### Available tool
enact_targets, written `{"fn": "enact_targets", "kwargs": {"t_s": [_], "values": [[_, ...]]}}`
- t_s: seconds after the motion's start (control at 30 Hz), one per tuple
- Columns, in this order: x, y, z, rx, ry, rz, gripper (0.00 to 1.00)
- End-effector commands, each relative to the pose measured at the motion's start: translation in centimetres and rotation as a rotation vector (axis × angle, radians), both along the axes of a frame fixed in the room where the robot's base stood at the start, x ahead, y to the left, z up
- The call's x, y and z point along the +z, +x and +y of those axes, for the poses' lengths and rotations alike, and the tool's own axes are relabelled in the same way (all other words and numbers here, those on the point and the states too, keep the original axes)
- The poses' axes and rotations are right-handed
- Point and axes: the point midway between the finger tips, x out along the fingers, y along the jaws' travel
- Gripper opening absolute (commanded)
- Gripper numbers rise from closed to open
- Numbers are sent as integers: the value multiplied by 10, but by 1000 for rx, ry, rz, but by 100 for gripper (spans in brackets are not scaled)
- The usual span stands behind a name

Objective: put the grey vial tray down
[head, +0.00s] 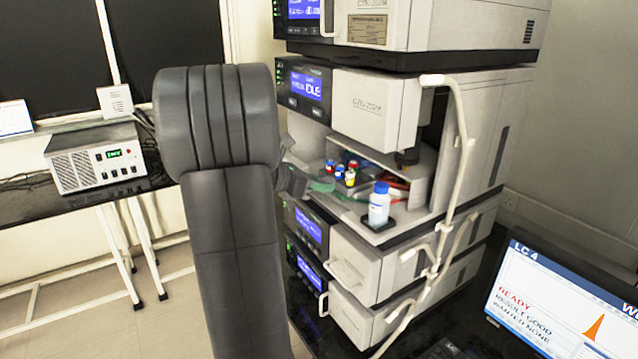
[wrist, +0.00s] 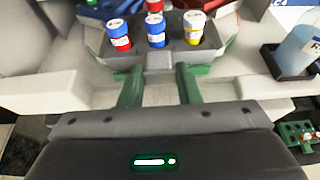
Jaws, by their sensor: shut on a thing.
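The grey vial tray (wrist: 180,59) holds several small vials: a red one with a blue cap (wrist: 120,36), a blue one (wrist: 156,32), a yellow one with a white cap (wrist: 193,28) and another at the top edge. My gripper (wrist: 160,80) has its two green fingers shut on the tray's near side. In the head view the vials (head: 350,177) appear inside the open bay of the instrument stack, and my gripper (head: 322,186) is just left of them, partly hidden by my arm. I cannot tell whether the tray touches the bay floor.
A blue-capped bottle (head: 379,205) stands on a black holder (head: 374,225) at the bay's front right. A pale tube (head: 462,130) runs down the stack's front edge. A monitor (head: 560,300) stands at lower right.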

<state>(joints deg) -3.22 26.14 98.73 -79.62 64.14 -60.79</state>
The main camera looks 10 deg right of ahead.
Motion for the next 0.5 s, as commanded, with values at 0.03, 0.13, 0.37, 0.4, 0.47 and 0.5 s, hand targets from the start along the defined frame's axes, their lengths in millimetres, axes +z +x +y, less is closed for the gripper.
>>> {"fn": "enact_targets", "kwargs": {"t_s": [0.03,0.13,0.37,0.4,0.47,0.5], "values": [[-1,0,0,0,0,0,34],[-1,0,0,0,0,0,52],[-1,0,0,0,0,0,52],[0,0,0,0,0,0,52],[2,0,0,0,0,0,52],[5,0,0,0,0,0,52]]}}
